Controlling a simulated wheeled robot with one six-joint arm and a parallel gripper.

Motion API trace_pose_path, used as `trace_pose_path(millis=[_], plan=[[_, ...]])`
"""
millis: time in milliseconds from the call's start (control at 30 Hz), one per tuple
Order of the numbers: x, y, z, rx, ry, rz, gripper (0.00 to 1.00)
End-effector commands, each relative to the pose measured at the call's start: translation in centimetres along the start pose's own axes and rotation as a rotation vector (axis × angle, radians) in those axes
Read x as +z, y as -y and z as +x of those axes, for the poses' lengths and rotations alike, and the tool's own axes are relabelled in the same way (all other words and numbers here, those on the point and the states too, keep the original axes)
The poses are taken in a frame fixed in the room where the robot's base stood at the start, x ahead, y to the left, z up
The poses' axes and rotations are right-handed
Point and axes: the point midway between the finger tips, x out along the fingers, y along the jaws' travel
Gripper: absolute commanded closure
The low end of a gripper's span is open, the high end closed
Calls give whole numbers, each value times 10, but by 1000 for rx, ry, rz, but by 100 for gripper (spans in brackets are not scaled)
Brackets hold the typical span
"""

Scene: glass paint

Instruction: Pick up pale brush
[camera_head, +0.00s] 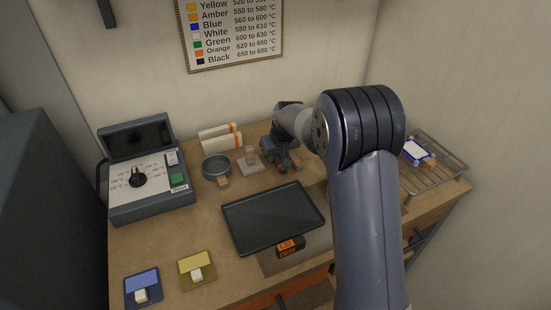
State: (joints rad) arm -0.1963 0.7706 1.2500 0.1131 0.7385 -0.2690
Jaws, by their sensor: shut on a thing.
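My gripper (287,163) is low over the back of the workbench, just right of a small pale block (252,168) with an orange-marked piece on it. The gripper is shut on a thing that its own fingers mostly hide. It appears to be the pale brush, but its shape and colour cannot be made out. A little orange shows by the fingertips. I cannot tell whether the held thing touches the bench.
A round metal bowl (216,168) and white rolls (220,140) stand left of the gripper. A dark tray (272,218) lies in front. A control box (146,180), blue (143,287) and yellow (196,268) pieces are at left. A wire rack (440,178) is at right.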

Motion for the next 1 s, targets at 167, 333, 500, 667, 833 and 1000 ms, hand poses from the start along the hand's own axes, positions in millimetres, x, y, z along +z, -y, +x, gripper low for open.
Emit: trace_pose_path(millis=[167,333,500,667,833,1000], plan=[[0,0,0,0,0,0,100],[-4,0,-7,0,-2,0,100],[-16,0,-36,1,-6,-1,100],[-29,0,-68,2,-6,0,100],[-37,0,-89,1,-2,-1,100],[-40,0,-96,0,-1,0,100]])
